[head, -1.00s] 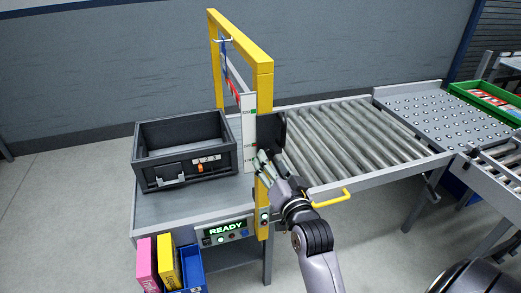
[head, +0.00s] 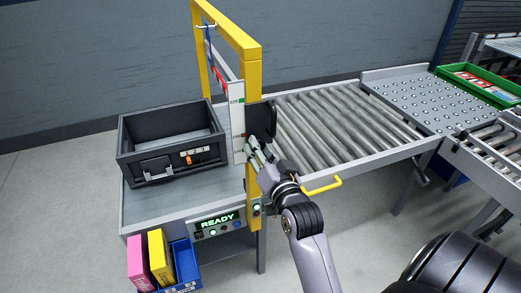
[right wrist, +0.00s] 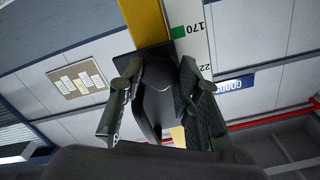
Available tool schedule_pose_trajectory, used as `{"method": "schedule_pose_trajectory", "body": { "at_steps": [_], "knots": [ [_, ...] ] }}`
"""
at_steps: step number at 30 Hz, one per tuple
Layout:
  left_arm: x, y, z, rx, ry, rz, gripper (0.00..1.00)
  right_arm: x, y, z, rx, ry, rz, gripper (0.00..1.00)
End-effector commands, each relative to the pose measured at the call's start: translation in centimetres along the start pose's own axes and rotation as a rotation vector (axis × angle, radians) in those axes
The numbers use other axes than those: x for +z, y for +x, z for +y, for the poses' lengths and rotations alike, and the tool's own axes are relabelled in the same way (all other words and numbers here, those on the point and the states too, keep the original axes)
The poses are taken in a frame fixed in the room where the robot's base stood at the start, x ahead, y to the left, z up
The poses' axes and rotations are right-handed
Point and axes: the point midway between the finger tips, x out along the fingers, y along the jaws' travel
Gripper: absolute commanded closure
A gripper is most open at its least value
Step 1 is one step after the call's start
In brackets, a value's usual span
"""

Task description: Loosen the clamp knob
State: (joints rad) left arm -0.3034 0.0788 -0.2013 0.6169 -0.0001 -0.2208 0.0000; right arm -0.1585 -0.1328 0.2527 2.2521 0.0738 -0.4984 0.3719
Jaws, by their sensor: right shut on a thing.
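The clamp knob (right wrist: 158,80) is a dark grey piece between my fingers in the right wrist view, in front of a black plate. My right gripper (right wrist: 158,100) is shut on it, one finger on each side. In the head view my right gripper (head: 258,152) is at the yellow post (head: 253,80), just below the black plate (head: 263,117), and hides the knob. A white scale (head: 237,135) with green marks runs along the post; its number 170 shows in the right wrist view. My left gripper is not in view.
A dark tote (head: 150,135) stands on the grey table (head: 140,208) left of the yellow frame. A roller conveyor (head: 325,130) with a yellow handle (head: 322,187) is on the right. A READY panel (head: 217,220) and a blue bin (head: 185,265) are in front.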

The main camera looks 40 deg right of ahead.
Motion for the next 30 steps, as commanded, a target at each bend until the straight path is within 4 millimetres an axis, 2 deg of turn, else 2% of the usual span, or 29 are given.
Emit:
{"method": "schedule_pose_trajectory", "body": {
  "at_steps": [9,20,30],
  "knots": [
    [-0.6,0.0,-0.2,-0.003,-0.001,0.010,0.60,0.0,0.0,0.0,0.000,0.000,0.000,0.97],
    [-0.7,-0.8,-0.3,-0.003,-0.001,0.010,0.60,-0.1,0.0,-0.1,0.001,-0.070,-0.002,0.97],
    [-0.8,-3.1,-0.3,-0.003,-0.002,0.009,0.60,-0.3,0.0,-0.2,-0.001,-0.330,-0.002,0.97]
  ]
}}
